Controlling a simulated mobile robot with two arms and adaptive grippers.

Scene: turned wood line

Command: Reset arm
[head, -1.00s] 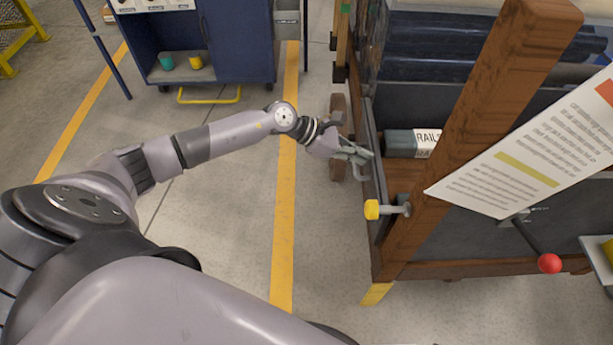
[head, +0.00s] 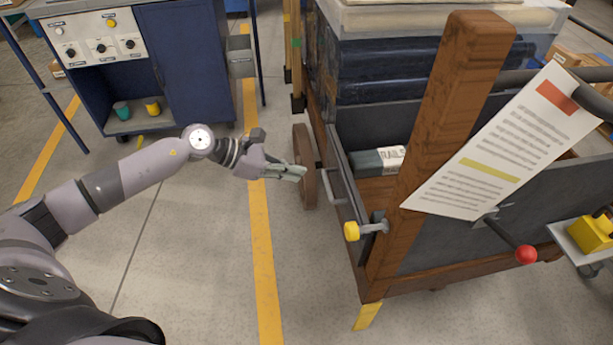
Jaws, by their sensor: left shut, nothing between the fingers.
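My left arm comes in from the left in the head view and reaches toward the wooden cart (head: 438,140). My left gripper (head: 300,172) is shut and empty. It is held beside the cart's left side, close in the picture to a brown wheel (head: 305,165) and left of a grey handle (head: 338,181). I cannot tell the exact gap between the gripper and the wheel. My right gripper is not in view.
A sheet of paper (head: 490,150) hangs on the cart's post. A yellow-capped knob (head: 352,231) and a red ball lever (head: 525,254) stick out from the cart. A blue cabinet (head: 185,60) stands at the back left.

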